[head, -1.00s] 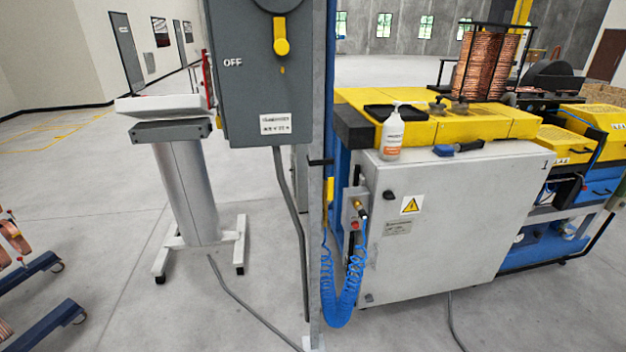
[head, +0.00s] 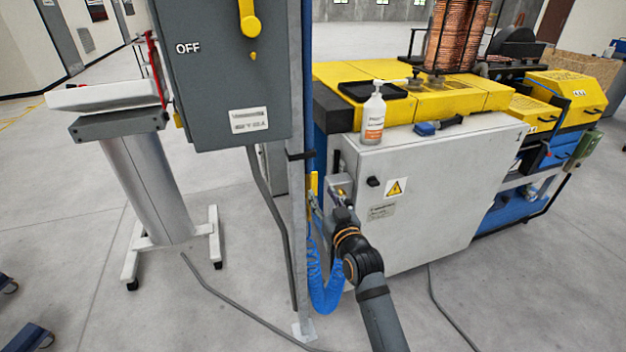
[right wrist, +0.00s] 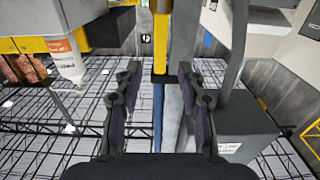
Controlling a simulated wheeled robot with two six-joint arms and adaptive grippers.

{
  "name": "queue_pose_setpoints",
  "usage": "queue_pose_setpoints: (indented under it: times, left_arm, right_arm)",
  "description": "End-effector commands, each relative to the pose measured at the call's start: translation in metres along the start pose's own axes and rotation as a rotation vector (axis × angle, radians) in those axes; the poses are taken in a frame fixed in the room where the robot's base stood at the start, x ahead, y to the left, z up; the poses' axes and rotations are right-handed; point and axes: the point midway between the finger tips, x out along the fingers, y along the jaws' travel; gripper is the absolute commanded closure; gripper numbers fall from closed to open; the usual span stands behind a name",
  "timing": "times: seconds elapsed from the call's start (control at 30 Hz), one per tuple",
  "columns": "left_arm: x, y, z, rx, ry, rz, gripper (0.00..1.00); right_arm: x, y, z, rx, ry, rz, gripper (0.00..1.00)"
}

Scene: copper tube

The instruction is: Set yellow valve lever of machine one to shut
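The yellow valve lever (head: 313,184) stands upright along the blue pipe beside the grey post, left of the white machine cabinet (head: 440,190). In the right wrist view, which looks upside down, a yellow upright bar, apparently the lever (right wrist: 160,40), shows beyond the fingers and between their lines. My right gripper (head: 328,203) is just right of and slightly below the lever in the head view. In the right wrist view my right gripper (right wrist: 163,95) has its fingers wide apart with nothing held. Contact with the lever is not visible. My left gripper is out of view.
A grey switch box (head: 225,75) marked OFF hangs on the grey post (head: 299,230). A coiled blue hose (head: 322,285) hangs below the lever. A bottle (head: 374,115) stands on the machine. A white stand (head: 150,190) is at left; open floor lies in front.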

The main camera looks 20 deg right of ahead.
Motion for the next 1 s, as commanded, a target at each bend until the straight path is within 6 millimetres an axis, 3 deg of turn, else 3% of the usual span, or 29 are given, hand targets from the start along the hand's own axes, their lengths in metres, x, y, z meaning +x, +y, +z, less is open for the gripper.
queue_pose_setpoints:
  times: [0.1, 0.3, 0.7, 1.0]
  left_arm:
    - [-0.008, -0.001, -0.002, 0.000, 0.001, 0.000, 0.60]
    - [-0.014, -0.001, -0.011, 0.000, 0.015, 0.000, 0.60]
    - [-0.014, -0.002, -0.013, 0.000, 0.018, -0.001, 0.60]
    - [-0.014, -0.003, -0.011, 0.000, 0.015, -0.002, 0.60]
  right_arm:
    - [0.027, 0.000, -0.004, -0.001, 0.000, 0.000, 0.60]
    - [0.060, 0.000, -0.001, 0.000, -0.001, 0.000, 0.60]
    - [0.071, 0.000, 0.001, 0.001, -0.002, 0.000, 0.60]
    - [0.070, 0.000, 0.001, 0.000, -0.002, 0.000, 1.00]
